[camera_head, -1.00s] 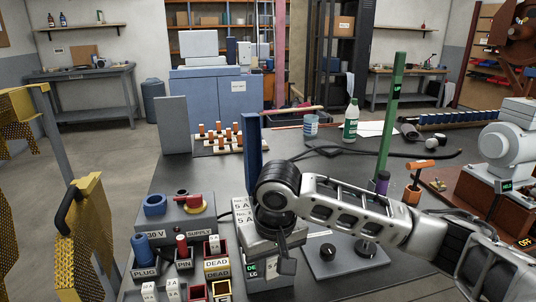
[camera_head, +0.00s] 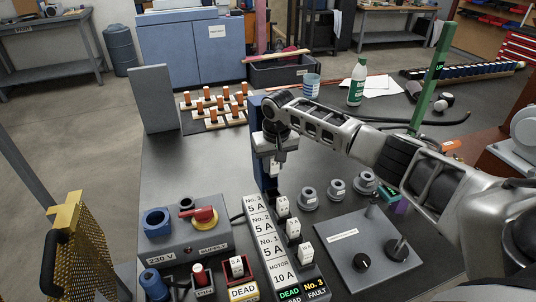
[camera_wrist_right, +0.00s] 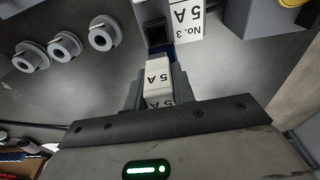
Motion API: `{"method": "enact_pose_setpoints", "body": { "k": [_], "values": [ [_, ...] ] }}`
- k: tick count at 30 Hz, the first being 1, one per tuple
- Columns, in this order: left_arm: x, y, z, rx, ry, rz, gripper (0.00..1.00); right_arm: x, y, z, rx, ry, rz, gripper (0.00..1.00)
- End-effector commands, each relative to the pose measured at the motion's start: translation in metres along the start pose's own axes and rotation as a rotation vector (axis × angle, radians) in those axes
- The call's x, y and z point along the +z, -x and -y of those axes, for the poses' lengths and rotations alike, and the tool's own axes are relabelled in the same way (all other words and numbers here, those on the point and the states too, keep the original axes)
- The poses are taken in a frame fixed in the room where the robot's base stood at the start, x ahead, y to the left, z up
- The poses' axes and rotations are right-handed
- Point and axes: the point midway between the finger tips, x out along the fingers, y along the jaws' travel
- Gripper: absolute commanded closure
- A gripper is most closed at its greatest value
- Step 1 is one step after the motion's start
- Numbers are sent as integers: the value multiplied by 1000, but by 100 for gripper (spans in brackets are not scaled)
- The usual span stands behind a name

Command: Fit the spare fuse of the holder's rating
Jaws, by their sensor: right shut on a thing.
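My right gripper (camera_head: 275,160) is shut on a white fuse carrier (camera_head: 275,168). In the wrist view this carrier (camera_wrist_right: 158,75) reads "5 A" and sits between the jaws (camera_wrist_right: 155,85). It points at a dark open slot (camera_wrist_right: 158,34) beside the label "No. 3 5 A" (camera_wrist_right: 188,20); a small gap seems to separate them. The fuse holder strip (camera_head: 263,233) has No. 3, No. 2 and No. 1 labelled 5 A, and motor 10 A. Three white carriers stand along its right side, the nearest to the gripper here (camera_head: 282,206). A display (camera_head: 302,291) reads "DEAD" and "No. 3 FAULT". My left gripper is not in view.
A blue upright post (camera_head: 257,125) stands just behind the gripper. Three grey round pieces (camera_head: 337,188) stand to the right, behind a grey box with knobs (camera_head: 350,252). The supply box (camera_head: 185,230) with a red switch and open labelled boxes (camera_head: 237,267) are at left.

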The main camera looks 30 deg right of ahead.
Motion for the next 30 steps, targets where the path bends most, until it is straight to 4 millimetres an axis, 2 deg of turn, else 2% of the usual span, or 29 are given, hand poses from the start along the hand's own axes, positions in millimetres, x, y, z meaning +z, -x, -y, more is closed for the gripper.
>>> {"method": "enact_pose_setpoints", "body": {
  "k": [7, 13, 24, 30],
  "values": [
    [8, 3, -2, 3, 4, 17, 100, 0, 1, 1, -1, 0, 0, 98],
    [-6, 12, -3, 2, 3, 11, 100, 2, 5, 1, -3, -1, 2, 98],
    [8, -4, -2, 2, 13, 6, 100, 8, -38, 1, -2, -1, 0, 98],
    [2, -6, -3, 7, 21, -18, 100, 11, -54, 1, -2, -2, 0, 98]
  ]
}}
